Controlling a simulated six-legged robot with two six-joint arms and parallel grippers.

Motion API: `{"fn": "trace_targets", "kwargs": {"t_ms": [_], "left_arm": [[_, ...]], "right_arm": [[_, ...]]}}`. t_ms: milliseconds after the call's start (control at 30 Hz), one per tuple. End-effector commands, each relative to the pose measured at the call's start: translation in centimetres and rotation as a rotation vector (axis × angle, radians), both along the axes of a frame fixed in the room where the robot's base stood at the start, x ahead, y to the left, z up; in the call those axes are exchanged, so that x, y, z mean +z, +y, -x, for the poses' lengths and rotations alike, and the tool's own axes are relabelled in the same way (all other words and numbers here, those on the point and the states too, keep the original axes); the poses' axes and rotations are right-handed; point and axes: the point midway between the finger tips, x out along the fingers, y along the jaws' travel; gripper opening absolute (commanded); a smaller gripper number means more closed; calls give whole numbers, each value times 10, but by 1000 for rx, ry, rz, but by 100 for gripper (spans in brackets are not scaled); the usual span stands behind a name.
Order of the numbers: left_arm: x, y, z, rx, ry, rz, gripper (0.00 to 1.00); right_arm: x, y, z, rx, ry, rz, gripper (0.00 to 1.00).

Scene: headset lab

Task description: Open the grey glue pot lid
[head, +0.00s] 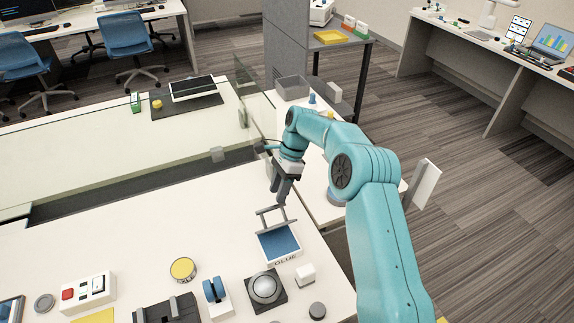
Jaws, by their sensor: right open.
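The glue pot (284,259) is a low white box marked GLUE near the right edge of the white table, with a blue area showing inside its rim. A grey bar frame (264,212), which looks like part of the lid, stands up at its far side. My right gripper (279,200) points down just above and behind that frame. It is open, with nothing seen between its fingers. I cannot tell whether a fingertip touches the frame. My left gripper is out of view.
In front of the pot are a grey dome on a black base (265,288), a white block (305,274) and a dark knob (317,310). A blue-topped switch (215,292) and a yellow round button (183,269) stand left. A clear panel (250,95) rises behind. The table's left-middle is clear.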

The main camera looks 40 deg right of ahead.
Motion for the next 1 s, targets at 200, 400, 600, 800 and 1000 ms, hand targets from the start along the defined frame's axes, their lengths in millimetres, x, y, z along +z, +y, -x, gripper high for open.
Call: {"fn": "trace_targets", "kwargs": {"t_ms": [200, 400, 600, 800, 1000], "left_arm": [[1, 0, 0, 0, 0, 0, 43], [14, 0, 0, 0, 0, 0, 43], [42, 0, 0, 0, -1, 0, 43], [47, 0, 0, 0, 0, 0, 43], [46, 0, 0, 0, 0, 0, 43]], "right_arm": [[52, -24, -5, -1, -1, 2, 40], [84, -38, -7, 0, 2, 1, 40], [105, -47, -8, -1, 4, 0, 40], [108, -49, -8, 1, 4, 0, 40], [107, -49, -8, 1, 4, 0, 40]]}}
